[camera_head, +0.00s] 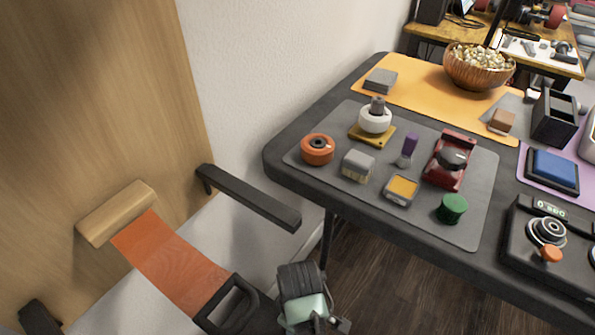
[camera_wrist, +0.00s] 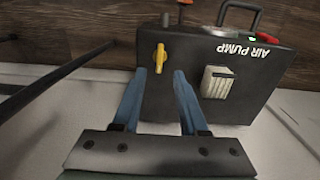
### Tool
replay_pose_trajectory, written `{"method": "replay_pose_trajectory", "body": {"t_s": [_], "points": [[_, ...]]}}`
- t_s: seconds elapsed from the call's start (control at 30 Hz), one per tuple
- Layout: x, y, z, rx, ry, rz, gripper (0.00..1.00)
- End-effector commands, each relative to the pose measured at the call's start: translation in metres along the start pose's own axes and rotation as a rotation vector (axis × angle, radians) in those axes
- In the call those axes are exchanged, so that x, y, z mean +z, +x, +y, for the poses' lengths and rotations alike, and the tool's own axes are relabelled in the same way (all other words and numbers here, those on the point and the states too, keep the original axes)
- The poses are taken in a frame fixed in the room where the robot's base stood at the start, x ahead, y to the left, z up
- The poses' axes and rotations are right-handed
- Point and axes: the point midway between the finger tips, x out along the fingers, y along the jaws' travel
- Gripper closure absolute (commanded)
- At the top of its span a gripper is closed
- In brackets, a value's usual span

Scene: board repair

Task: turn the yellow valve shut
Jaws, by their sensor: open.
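The yellow valve (camera_wrist: 160,58) is a small upright lever on the face of a dark box, the air pump (camera_wrist: 265,75), in the wrist view. The box looks upside down there, judging by its "AIR PUMP" lettering. My gripper (camera_wrist: 160,73) is open, with its two blue fingers pointing at the box. The fingertips lie to the left and right of the valve's lower end in the picture. I cannot tell whether they touch it or how deep they reach. The valve does not show in the head view.
The pump face carries a pale ribbed block (camera_wrist: 216,82) right of the fingers. A dark bar (camera_wrist: 60,72) runs at the left of the wrist view. In the head view, a dark table (camera_head: 283,158) with several small items stands at right, and an orange strip (camera_head: 170,262) at lower left.

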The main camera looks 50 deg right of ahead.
Motion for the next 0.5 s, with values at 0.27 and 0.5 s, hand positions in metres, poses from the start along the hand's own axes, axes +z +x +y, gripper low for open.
{"method": "replay_pose_trajectory", "body": {"t_s": [0.27,0.5], "points": [[0.000,0.055,0.000,0.000,0.002,0.000,0.57],[0.000,0.068,0.000,0.001,0.001,0.001,0.57]]}}
